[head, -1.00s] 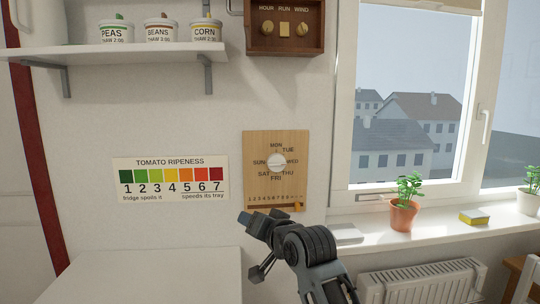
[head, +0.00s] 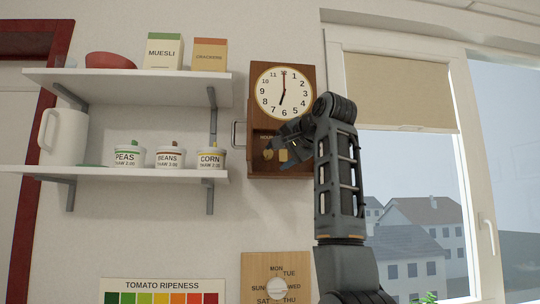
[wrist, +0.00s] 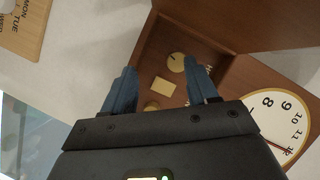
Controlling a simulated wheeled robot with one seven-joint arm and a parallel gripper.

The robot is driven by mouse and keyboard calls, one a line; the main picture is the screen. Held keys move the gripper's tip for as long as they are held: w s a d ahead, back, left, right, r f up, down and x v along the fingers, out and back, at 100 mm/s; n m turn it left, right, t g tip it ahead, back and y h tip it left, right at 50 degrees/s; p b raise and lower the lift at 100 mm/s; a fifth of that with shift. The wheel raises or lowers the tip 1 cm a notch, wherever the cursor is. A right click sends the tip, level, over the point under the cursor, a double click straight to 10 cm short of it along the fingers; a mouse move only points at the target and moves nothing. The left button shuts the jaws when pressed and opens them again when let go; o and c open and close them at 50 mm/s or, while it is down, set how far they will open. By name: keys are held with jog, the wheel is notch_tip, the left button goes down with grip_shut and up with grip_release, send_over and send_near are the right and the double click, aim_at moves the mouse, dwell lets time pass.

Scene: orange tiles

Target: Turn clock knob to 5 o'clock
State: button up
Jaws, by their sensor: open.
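The wooden wall clock (head: 252,100) hangs beside the window, its dial (head: 283,92) reading about six o'clock. Below the dial is a recessed panel. The round brass hour knob (head: 268,154) is at its left, beside a pale run plate (head: 283,156). In the wrist view the hour knob (wrist: 176,62), the plate (wrist: 162,86) and the wind knob (wrist: 152,107) show. My gripper (head: 280,145) is open in front of the panel, its fingers (wrist: 162,72) on either side of the hour knob in that view. I cannot tell whether they touch it. My arm hides the panel's right part.
Shelves (head: 130,172) with jars, a jug and boxes are to the left. A weekday board (head: 262,262) hangs below. The window (head: 400,180) is at the right.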

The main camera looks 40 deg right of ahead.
aim_at(269, 153)
jog(key=w+p, duration=0.1)
jog(key=w, duration=0.1)
jog(key=w+d+r, duration=0.1)
jog(key=w, duration=0.1)
jog(key=w+p, duration=0.1)
jog(key=w, duration=0.1)
jog(key=shift+w+d+r+p, duration=0.1)
jog(key=shift+d+r+p, duration=0.1)
jog(key=shift+d+p, duration=0.1)
jog(key=shift+c, duration=0.2)
jog(key=c, duration=1)
